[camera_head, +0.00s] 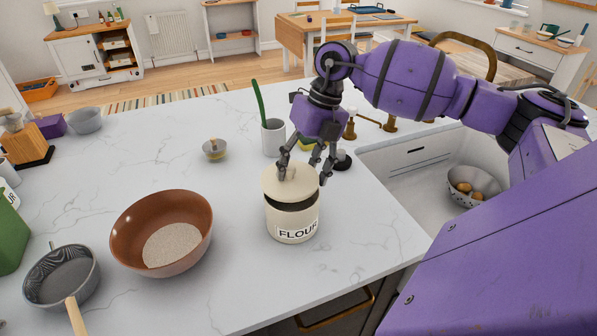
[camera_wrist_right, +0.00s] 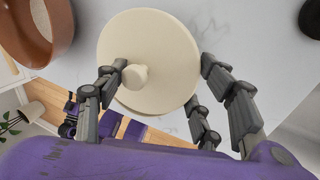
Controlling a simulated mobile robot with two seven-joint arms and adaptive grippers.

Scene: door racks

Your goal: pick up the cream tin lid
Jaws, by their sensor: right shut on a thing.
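The cream tin lid (camera_head: 288,184), round with a small knob, is raised and tilted over the flour tin (camera_head: 291,222). The tin is cream, labelled FLOUR, upright on the worktop, and its dark inside shows below the lid. My right gripper (camera_head: 304,172) reaches down from above and is shut on the lid. In the right wrist view, one finger of the gripper (camera_wrist_right: 158,84) touches the knob and other fingers lie by the edge of the lid (camera_wrist_right: 160,45). My left gripper is not in view.
A brown bowl (camera_head: 190,222) and a grey pan (camera_head: 45,278) stand left of the tin. A white cup (camera_head: 273,140) with a green utensil and a small bowl (camera_head: 215,153) stand behind. The sink (camera_head: 420,172) is at right. The worktop front is clear.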

